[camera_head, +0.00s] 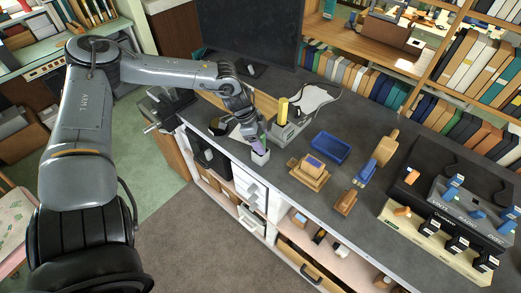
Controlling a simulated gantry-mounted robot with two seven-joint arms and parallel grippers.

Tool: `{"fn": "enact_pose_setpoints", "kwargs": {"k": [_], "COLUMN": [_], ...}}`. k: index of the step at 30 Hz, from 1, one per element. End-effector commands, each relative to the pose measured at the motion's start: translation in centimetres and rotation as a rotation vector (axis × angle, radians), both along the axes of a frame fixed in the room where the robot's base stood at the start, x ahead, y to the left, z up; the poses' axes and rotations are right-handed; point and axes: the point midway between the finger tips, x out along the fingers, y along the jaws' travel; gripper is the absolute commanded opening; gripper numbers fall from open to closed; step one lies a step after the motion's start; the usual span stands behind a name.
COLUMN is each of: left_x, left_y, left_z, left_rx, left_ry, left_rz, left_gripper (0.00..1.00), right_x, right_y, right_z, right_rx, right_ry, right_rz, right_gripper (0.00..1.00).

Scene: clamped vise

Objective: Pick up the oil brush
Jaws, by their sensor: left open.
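My left gripper (253,136) reaches over the bench's near edge from the left, pointing down. It is open. Just below it, a slim item with purple and green parts (260,146) stands upright in a small pale holder (261,157). It may be the oil brush, but it is too small to tell. The fingertips are at or very near its top; whether they touch it I cannot tell. The arm hides part of this spot. My right gripper is not in view.
A grey block with a yellow cylinder (283,111) stands just right of the gripper. A blue tray (331,148), wooden pieces (309,171) and a blue-and-wood tool (364,175) lie further right. A vise (165,108) is at the bench's left end. A monitor (248,32) stands behind.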

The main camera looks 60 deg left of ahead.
Motion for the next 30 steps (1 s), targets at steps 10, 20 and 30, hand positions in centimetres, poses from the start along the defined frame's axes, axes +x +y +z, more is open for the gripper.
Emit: {"fn": "enact_pose_setpoints", "kwargs": {"k": [10,20,30], "left_x": [0.29,0.29,0.29], "left_y": [-0.27,-0.27,-0.27], "left_z": [-0.92,-0.9,-0.9], "left_rx": [-0.001,-0.001,-0.001], "left_ry": [0.001,0.001,0.0], "left_rz": [0.0,0.0,0.0], "left_gripper": [0.67,0.42,0.1], "right_x": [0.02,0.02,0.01], "right_y": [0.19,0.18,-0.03], "right_z": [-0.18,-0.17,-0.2], "right_rx": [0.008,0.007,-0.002], "right_ry": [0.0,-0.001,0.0], "right_rz": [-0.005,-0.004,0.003], "right_gripper": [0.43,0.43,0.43]}}
